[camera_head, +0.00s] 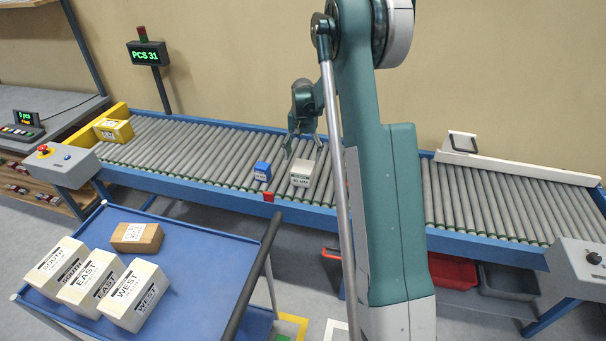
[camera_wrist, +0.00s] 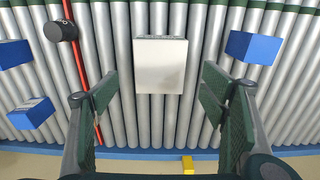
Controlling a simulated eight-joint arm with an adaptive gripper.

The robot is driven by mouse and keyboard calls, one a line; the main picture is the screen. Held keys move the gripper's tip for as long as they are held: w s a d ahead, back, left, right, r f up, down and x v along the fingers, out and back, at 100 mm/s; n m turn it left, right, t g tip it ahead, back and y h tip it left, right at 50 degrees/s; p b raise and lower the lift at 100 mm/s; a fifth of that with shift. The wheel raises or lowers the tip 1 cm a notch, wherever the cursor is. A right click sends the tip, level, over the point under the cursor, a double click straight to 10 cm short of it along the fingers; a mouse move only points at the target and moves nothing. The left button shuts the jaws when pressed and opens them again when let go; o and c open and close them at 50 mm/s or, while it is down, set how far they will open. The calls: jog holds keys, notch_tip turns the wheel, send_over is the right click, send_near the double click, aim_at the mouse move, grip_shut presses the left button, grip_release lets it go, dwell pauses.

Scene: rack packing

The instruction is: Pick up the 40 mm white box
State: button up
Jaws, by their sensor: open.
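The white box (camera_head: 302,173) sits on the roller conveyor, with a dark label reading 40 MM on its near face. In the wrist view the white box (camera_wrist: 161,65) shows its plain top, centred a little beyond my fingertips. My gripper (camera_head: 303,147) is above and just behind the box, pointing down. In the wrist view my gripper (camera_wrist: 159,100) has its two green-padded fingers wide apart, one on each side of the box's width. Nothing is between the pads, and I see no contact with the box.
A blue box (camera_head: 262,171) stands just left of the white box. The wrist view shows blue boxes at left (camera_wrist: 30,112) and right (camera_wrist: 252,47). A yellow box (camera_head: 113,130) is at the conveyor's left end. A blue cart (camera_head: 200,262) with labelled boxes stands in front.

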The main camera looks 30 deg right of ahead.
aim_at(303, 166)
dwell(0.3)
jog(key=shift+f, duration=1.3)
jog(key=shift+f+b, duration=0.9)
jog(key=shift+f, duration=1.7)
jog(key=c, duration=1.1)
jog(key=shift+r, duration=0.1)
jog(key=shift+c, duration=0.2)
jog(key=shift+r+p, duration=0.95)
jog(key=shift+r, duration=4)
